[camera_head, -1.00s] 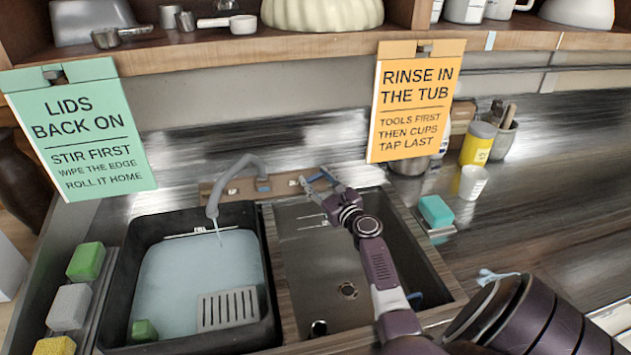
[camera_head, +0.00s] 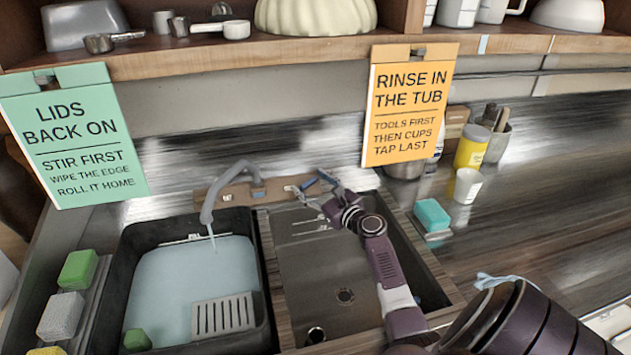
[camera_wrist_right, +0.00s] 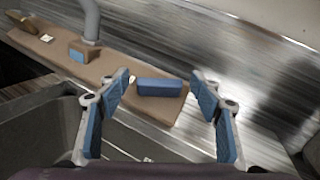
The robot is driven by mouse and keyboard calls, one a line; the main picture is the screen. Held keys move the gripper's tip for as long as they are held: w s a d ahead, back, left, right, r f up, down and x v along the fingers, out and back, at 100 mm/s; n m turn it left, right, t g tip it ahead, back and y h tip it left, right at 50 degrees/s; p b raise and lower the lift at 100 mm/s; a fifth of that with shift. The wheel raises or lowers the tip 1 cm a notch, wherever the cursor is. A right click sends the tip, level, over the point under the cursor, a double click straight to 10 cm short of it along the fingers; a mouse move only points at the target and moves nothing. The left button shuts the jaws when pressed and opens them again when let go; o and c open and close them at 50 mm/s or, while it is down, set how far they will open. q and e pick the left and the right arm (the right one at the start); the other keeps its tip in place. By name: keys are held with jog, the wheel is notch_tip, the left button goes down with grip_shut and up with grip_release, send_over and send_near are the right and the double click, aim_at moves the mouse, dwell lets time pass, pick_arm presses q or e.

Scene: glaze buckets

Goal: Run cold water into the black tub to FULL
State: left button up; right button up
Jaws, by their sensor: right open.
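The black tub (camera_head: 258,272) stands in the left basin and holds pale blue water (camera_head: 185,275). A thin stream runs from the grey spout (camera_head: 207,205) into it. I cannot read a FULL mark; a pale line shows on the tub's back wall. Behind the sinks is a brown tap board (camera_head: 235,194). In the right wrist view the board carries a blue lever (camera_wrist_right: 160,87) and a brown block with a blue face (camera_wrist_right: 78,54). My right gripper (camera_head: 312,187) is open, its fingers on either side of the blue lever with gaps showing. My left gripper is out of view.
A grey slotted rack (camera_head: 224,316) and green block (camera_head: 137,340) are in the tub. The right basin (camera_head: 340,270) is empty under my right arm. A turquoise sponge (camera_head: 432,215) and white cup (camera_head: 467,185) stand to the right. An orange sign (camera_head: 409,105) hangs above.

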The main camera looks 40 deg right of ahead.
jog(key=s+a, duration=0.1)
jog(key=s, duration=1.1)
jog(key=shift+a+r, duration=0.3)
jog(key=shift+a, duration=0.1)
jog(key=shift+w, duration=0.1)
dwell(4.3)
jog(key=w+d+f+n+g+h, duration=0.1)
jog(key=d+n, duration=0.1)
jog(key=n, duration=0.7)
jog(key=w+d+f+n+h, duration=0.1)
jog(key=d+f+n, duration=0.15)
jog(key=n, duration=0.65)
jog(key=shift+w+a+r+n+t+y, duration=0.35)
jog(key=shift+w+n, duration=1.15)
jog(key=shift+n, duration=1.55)
jog(key=shift+w+a+r+n+t+y, duration=0.2)
jog(key=shift+w+a+r+n+y, duration=0.25)
jog(key=shift+w+n, duration=1.8)
jog(key=shift+w+a+r+n+t+y, duration=0.3)
jog(key=shift+w+a+n, duration=0.35)
jog(key=shift+n, duration=3.15)
jog(key=shift+w+d, duration=0.1)
jog(key=shift+d, duration=0.05)
